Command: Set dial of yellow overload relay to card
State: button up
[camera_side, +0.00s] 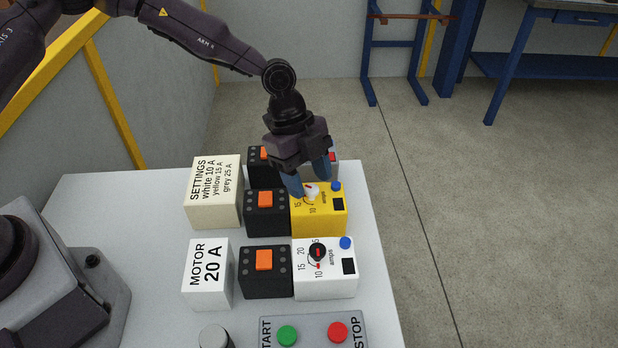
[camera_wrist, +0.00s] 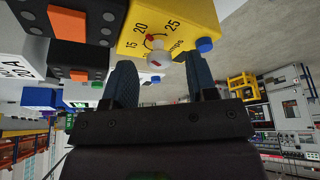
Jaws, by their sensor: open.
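The yellow overload relay (camera_side: 329,222) stands in the middle row, with a blue button, a black window and an amps scale. It fills the upper middle of the wrist view (camera_wrist: 128,42). Its pale dial (camera_side: 311,190) has a red mark; its exact setting is hard to read. My gripper (camera_side: 307,183) is open, with blue fingers down at the relay. In the wrist view the dial (camera_wrist: 157,60) lies between the spread fingers, with gaps on both sides. The settings card (camera_side: 214,200) reads white 10 A, yellow 15 A, grey 25 A.
A white relay (camera_side: 325,285) with a black dial stands in front. Another relay behind is mostly hidden by my gripper. Black contactors (camera_side: 266,222) adjoin the relays on the left. A MOTOR 20 A block (camera_side: 207,273) and a START/STOP box (camera_side: 312,332) stand nearer.

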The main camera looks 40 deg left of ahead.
jog(key=shift+d+f, duration=0.2)
jog(key=shift+f, duration=0.15)
jog(key=c, duration=0.9)
jog(key=shift+n, duration=0.3)
jog(key=n, duration=0.2)
jog(key=n+t, duration=0.2)
jog(key=n, duration=0.1)
jog(key=shift+s+n, duration=0.25)
jog(key=shift+n, duration=0.05)
jog(key=n+t+y, duration=0.1)
jog(key=n, duration=0.1)
jog(key=n+t, duration=0.1)
jog(key=n, duration=0.2)
jog(key=shift+s+d+y, duration=0.1)
jog(key=shift+d+y, duration=0.05)
jog(key=shift+y, duration=0.25)
jog(key=shift+n, duration=0.4)
